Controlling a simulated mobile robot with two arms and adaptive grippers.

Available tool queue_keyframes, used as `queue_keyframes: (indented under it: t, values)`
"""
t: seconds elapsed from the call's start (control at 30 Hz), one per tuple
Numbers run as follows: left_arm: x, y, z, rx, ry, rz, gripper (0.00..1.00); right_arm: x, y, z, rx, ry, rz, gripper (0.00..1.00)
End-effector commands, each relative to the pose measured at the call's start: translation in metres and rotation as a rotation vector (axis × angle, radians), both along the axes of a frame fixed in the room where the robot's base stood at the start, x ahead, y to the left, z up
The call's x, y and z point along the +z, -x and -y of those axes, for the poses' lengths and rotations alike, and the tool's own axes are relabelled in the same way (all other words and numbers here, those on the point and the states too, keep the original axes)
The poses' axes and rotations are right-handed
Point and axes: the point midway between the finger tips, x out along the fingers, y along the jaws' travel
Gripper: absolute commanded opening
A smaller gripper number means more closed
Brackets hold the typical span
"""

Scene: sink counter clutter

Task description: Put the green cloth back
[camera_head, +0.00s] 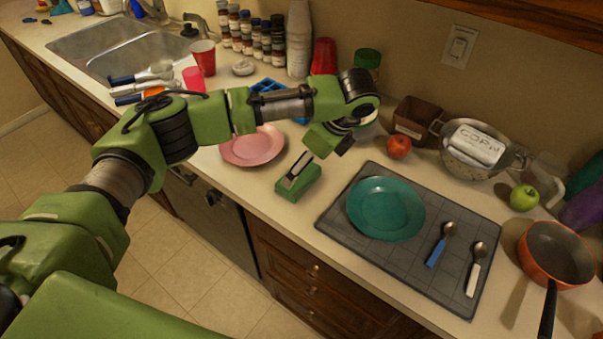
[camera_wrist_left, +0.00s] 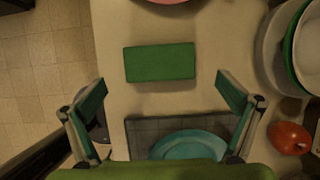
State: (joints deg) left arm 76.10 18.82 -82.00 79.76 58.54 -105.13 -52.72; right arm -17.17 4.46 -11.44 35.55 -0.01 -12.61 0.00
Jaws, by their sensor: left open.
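The green cloth (camera_head: 298,188) is a small folded block on the counter between the pink plate (camera_head: 252,146) and the grey mat (camera_head: 335,215). In the left wrist view the cloth (camera_wrist_left: 160,62) is a flat green rectangle lying just beyond my fingertips, near the counter's front edge. My left gripper (camera_wrist_left: 160,85) is open and empty, its fingers spread wider than the cloth. In the head view my left gripper (camera_head: 303,165) is over the cloth, and a finger hides part of it. My right gripper is not in view.
A teal plate (camera_head: 386,208) and two spoons lie on the mat. A red apple (camera_head: 398,147), a brown box (camera_head: 416,120), a colander (camera_head: 470,160) and an orange pan (camera_head: 556,255) stand right. Cups and spice jars line the back, by the sink (camera_head: 120,45).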

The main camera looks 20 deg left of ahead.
Motion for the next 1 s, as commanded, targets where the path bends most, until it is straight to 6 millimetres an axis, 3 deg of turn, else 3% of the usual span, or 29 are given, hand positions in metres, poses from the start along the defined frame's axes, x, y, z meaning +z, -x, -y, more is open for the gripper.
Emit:
queue_keyframes:
  t: [0.2, 0.4, 1.0]
  values:
    - [0.037, 0.005, 0.016, -0.001, 0.002, 0.002, 1.00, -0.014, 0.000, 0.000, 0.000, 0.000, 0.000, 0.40]
    - [0.055, 0.008, 0.022, 0.001, 0.000, 0.000, 1.00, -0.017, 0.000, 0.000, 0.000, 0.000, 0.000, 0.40]
    - [0.058, 0.008, 0.023, 0.001, 0.000, -0.001, 1.00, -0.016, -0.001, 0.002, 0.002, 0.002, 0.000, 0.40]
